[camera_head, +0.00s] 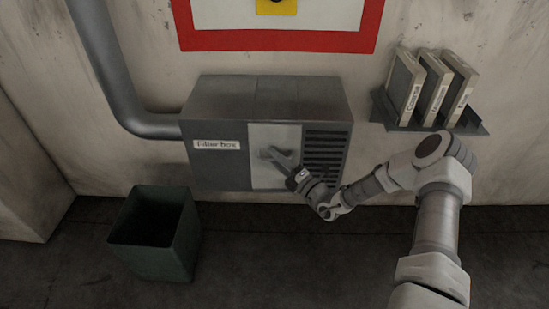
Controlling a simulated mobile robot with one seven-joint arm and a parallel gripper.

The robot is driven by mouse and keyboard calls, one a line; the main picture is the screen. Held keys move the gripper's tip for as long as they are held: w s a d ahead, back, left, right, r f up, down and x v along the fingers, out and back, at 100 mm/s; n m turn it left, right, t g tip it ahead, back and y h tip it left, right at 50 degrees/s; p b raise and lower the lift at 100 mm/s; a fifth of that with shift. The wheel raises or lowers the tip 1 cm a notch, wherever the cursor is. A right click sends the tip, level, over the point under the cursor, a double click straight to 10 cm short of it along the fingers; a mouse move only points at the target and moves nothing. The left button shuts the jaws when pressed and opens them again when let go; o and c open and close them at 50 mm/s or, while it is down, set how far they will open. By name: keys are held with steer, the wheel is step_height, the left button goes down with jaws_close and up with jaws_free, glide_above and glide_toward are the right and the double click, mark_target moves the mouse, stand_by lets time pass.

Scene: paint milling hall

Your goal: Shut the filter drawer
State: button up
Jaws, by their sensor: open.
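A grey box labelled "Filter box" (215,172) is mounted on the wall. The light grey filter drawer front (262,137) sits in the middle of its face. I cannot tell from this angle how far the drawer stands out. A dark grey handle-like part (268,153) shows on the drawer front. My gripper (287,168) is open, right in front of the drawer front at its lower right. The gripper hides part of the drawer front, and I cannot tell whether it touches it.
A dark green bin (157,240) stands on the floor at lower left. A grey pipe (107,62) joins the box's left side. Louvres (326,150) lie right of the drawer.

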steer(key=p+v, duration=0.3)
steer(key=v, duration=1.3)
steer(key=shift+s+d, duration=0.25)
steer(key=shift+s, duration=0.05)
